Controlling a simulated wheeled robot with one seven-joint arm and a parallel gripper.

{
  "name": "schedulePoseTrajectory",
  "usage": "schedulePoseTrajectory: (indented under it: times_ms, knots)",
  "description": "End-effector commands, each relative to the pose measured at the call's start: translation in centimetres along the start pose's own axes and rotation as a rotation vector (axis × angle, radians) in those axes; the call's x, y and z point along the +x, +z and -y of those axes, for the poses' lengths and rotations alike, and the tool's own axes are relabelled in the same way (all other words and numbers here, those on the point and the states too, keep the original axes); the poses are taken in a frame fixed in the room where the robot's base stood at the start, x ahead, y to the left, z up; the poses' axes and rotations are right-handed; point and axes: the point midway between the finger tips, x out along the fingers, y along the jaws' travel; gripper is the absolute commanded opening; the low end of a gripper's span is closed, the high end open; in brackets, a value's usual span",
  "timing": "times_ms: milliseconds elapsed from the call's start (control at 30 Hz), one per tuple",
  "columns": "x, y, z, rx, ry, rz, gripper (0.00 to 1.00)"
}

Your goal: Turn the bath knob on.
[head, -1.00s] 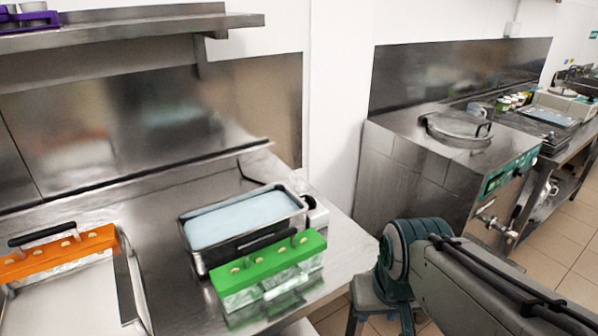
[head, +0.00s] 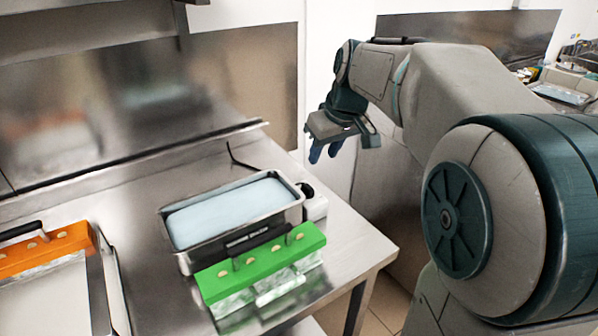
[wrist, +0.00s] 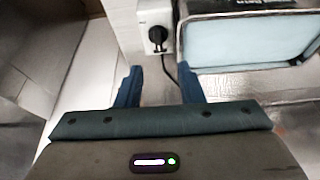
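The bath is a steel tank of pale blue liquid (head: 236,211) on the steel counter; it also shows at the upper right in the wrist view (wrist: 250,40). The bath knob (wrist: 157,36) is black, on a white box at the tank's end; in the head view the knob (head: 306,189) is small, at the tank's right end. My gripper (head: 323,152) is above and beyond the knob, apart from it. In the wrist view my gripper (wrist: 160,78) has its two blue fingers spread with nothing between them, and the knob lies just past them.
A green-topped mould holder (head: 262,262) stands against the bath's front side. An orange-topped one (head: 45,250) is at the left. A black cable (head: 238,160) runs behind the bath. A wall (head: 312,60) is close behind my gripper.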

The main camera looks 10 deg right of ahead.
Motion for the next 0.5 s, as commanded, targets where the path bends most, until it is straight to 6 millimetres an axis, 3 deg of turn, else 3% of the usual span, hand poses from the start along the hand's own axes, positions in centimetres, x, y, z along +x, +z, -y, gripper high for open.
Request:
schedulePoseTrajectory:
  times_ms: [267, 500]
  knots:
    - [2.0, -1.1, -0.4, -0.025, -0.005, -0.006, 0.35]
    - [7.0, -1.1, -0.3, -0.024, -0.007, -0.005, 0.35]
